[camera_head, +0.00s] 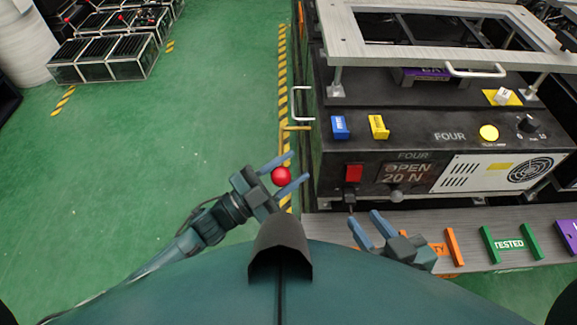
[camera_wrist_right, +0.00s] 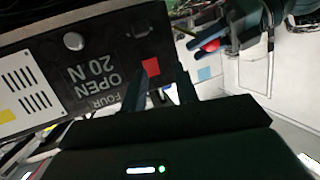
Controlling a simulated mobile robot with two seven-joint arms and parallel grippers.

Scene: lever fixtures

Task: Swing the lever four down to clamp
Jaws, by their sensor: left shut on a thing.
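A red ball knob (camera_head: 281,175) sits between the two fingers of my left gripper (camera_head: 292,168), left of the unit marked FOUR. The gripper is shut on the knob. The lever's arm behind the knob is hidden or too small to make out. The unit's front display (camera_head: 408,174) reads "FOUR OPEN 20 N". My right gripper (camera_head: 367,222) is in front of the unit, over the grey ledge, with its fingers apart and nothing seen between them.
A grey ledge (camera_head: 325,226) holds orange, green and purple pieces. Green floor (camera_head: 180,130) lies open to the left.

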